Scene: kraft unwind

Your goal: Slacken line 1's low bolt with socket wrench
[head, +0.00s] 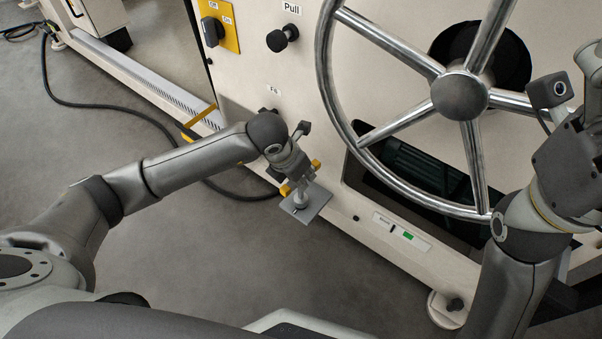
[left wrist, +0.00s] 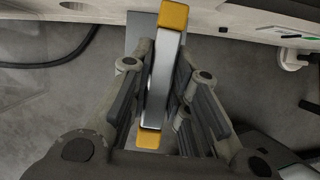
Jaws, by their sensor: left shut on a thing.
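My left gripper (head: 300,180) is shut on a silver bar with yellow ends, which looks like the handle of the socket wrench (left wrist: 163,75). In the left wrist view the bar runs lengthwise between the fingers (left wrist: 165,100). In the head view a flat grey plate (head: 316,205) lies just below the gripper, with a short pale cylinder above it; I cannot tell whether the plate belongs to the tool. A small dark bolt-like spot (head: 356,217) shows low on the machine front; I cannot tell if it is line 1's low bolt. My right gripper is cut off at the right edge, fingers unseen.
The cream machine (head: 240,60) carries a large chrome handwheel (head: 459,97), a black pull knob (head: 282,38) and a yellow-plated switch (head: 212,30). A black cable (head: 110,111) runs over the floor behind my left arm. Grey floor (head: 200,250) is open in front of the machine.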

